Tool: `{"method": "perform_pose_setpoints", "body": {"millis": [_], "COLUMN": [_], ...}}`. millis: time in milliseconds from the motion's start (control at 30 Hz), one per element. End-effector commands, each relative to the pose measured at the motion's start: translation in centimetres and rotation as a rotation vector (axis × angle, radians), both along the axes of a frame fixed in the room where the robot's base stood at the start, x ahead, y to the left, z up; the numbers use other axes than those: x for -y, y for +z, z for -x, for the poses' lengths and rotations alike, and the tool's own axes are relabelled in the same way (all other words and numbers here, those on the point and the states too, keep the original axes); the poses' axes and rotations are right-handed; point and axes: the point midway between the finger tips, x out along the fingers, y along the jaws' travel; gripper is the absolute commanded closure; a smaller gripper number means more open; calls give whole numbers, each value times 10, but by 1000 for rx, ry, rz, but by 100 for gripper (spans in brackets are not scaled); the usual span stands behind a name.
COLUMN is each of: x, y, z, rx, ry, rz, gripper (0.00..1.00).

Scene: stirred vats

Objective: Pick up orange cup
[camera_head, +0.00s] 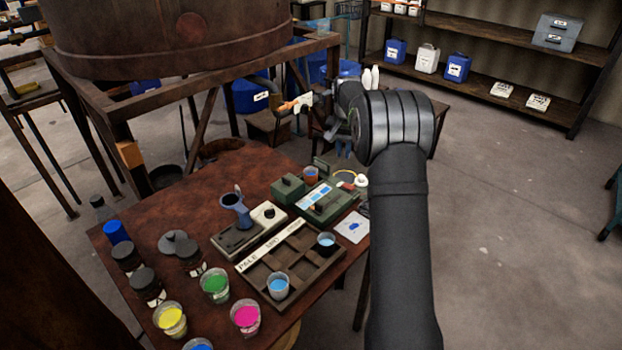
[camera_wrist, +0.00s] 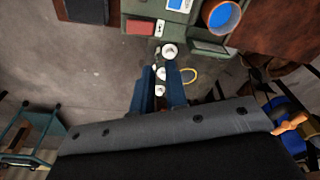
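The orange cup (camera_head: 310,175) is small, upright and holds blue liquid. It stands at the table's far side, by the green devices. My gripper (camera_head: 340,148) is above the far table edge, apart from the cup. In the wrist view my gripper (camera_wrist: 160,70) shows two dark blue fingers with a gap between them. White round items (camera_wrist: 169,51) show beyond and through the gap; nothing appears held.
A compartment tray (camera_head: 262,272) holds cups with blue liquid. Jars of yellow (camera_head: 171,320), green (camera_head: 215,285) and magenta (camera_head: 245,317) stand nearer. A large rusty vat (camera_head: 190,40) is behind left. Floor (camera_head: 500,220) is open right.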

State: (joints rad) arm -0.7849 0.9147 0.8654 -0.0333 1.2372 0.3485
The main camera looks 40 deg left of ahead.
Motion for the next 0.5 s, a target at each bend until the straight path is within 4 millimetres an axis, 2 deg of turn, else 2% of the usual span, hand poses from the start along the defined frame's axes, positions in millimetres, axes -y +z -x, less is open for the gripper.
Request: {"method": "perform_pose_setpoints", "body": {"millis": [33,200,500], "x": [0,0,-1], "y": [0,0,1], "z": [0,0,0], "rx": [0,0,0], "ry": [0,0,13], "rz": [0,0,2], "gripper": [76,45,45]}}
